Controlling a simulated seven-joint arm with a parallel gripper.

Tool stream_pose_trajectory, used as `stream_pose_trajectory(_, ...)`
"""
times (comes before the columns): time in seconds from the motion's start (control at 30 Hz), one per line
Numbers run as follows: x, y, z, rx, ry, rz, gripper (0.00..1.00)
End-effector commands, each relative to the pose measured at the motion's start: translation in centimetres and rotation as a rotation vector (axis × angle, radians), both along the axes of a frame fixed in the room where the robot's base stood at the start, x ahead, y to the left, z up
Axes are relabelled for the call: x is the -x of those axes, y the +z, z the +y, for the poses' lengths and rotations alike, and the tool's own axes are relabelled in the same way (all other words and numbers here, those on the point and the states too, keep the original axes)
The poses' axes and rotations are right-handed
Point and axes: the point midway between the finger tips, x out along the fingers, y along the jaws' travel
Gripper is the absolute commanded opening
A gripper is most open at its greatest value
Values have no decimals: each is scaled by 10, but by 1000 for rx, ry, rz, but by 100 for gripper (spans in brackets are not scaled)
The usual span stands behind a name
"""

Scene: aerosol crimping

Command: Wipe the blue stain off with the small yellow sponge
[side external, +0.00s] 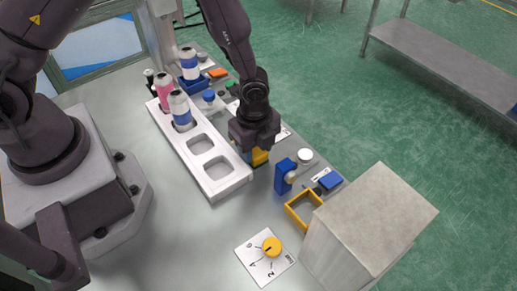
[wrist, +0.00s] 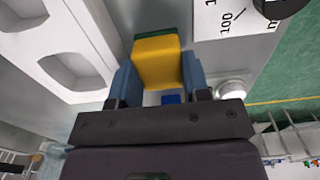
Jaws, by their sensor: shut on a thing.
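The yellow sponge (wrist: 157,62) is held between the two blue-grey fingers of my gripper (wrist: 158,82) in the wrist view; it has a dark green layer at its far edge. In the side external view my gripper (side external: 258,150) is low over the bench, just right of the white tray, and a bit of the yellow sponge (side external: 260,157) shows beneath it. Whether the sponge touches the surface I cannot tell. I cannot make out the blue stain for sure; a small blue patch (wrist: 171,99) shows between the fingers, and it may be the blue block's top.
The white tray (side external: 222,185) holds a blue-labelled can (side external: 180,108) and a pink one (side external: 164,90). A blue block (side external: 284,175), yellow frame (side external: 300,212), dial plate (side external: 250,262) and big grey box (side external: 370,215) stand toward the front right. Bare bench lies left of the dial.

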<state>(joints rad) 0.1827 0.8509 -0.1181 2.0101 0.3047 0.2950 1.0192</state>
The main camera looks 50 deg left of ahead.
Motion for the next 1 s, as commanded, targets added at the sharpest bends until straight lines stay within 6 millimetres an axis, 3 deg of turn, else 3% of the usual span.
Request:
stream_pose_trajectory(0.2,1,-1,21,-4,4,3,21)
stream_pose_trajectory(0.4,1,2,27,-4,2,2,21)
stream_pose_trajectory(1.0,1,-2,-9,3,-3,1,21)
